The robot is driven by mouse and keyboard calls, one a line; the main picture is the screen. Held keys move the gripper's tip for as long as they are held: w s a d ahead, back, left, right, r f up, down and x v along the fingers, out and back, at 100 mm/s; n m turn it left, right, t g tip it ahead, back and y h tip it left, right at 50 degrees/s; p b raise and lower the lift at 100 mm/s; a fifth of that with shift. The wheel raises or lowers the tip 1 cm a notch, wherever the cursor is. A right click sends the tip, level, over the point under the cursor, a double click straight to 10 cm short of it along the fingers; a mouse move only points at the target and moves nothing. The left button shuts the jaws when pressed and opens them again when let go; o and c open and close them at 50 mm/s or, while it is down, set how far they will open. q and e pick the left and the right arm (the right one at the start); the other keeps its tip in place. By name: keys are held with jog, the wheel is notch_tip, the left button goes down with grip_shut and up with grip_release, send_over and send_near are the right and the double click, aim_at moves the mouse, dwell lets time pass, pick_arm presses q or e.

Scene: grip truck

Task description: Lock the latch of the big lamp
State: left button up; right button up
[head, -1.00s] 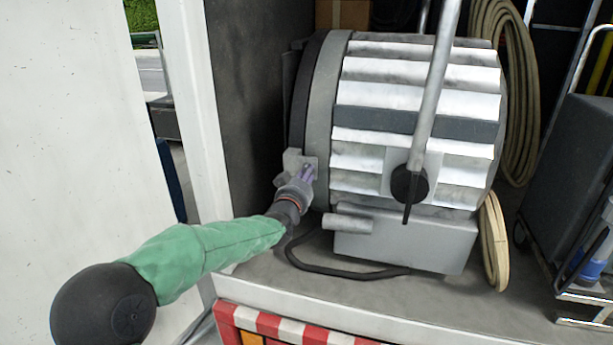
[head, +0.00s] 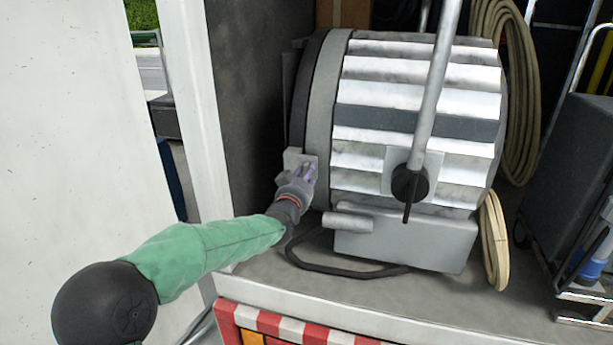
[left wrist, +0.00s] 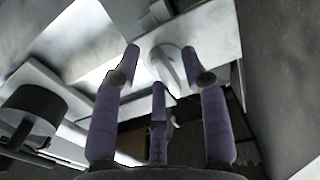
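The big lamp (head: 415,105) is a large ribbed white and grey drum in the truck bed. Its latch, a small light grey block (head: 297,158), sits low on the left side at the dark and grey rim. My left gripper (head: 308,174) is right at the latch, its purple fingers partly hidden in the head view. In the left wrist view the fingers of my left gripper (left wrist: 160,70) are spread, with a pale rounded latch part (left wrist: 172,62) just beyond and between them. I cannot tell whether the fingers touch it. My right gripper is not in view.
A silver yoke bar with a black knob (head: 410,183) stands in front of the lamp. A black cable (head: 340,270) lies on the bed below. Coiled hoses (head: 505,90) and a dark cart (head: 575,180) are at the right. A white door post (head: 200,130) is left.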

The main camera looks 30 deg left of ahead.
pick_arm(q)
jog(key=v, duration=1.2)
dwell(0.6)
jog(key=d+f+g+h, duration=0.2)
jog(key=d+f+g, duration=0.15)
jog(key=f, duration=0.75)
jog(key=d+f+g+h, duration=0.15)
jog(key=d+f, duration=0.35)
jog(key=f, duration=0.7)
jog(key=d+f+g+h, duration=0.2)
jog(key=d+f+g, duration=0.15)
jog(key=f, duration=0.75)
jog(key=s+d+f+g+h, duration=0.1)
jog(key=s+d+f+g, duration=0.3)
jog(key=s+d+f, duration=0.3)
jog(key=s+d+f+g+h, duration=0.1)
jog(key=s+d+f+g, duration=0.3)
jog(key=s+f, duration=1.1)
jog(key=s+d, duration=0.1)
jog(key=d, duration=0.2)
jog(key=shift+f+g, duration=0.3)
jog(key=shift+g, duration=0.05)
jog(key=shift+s+h, duration=0.1)
jog(key=shift+h, duration=0.15)
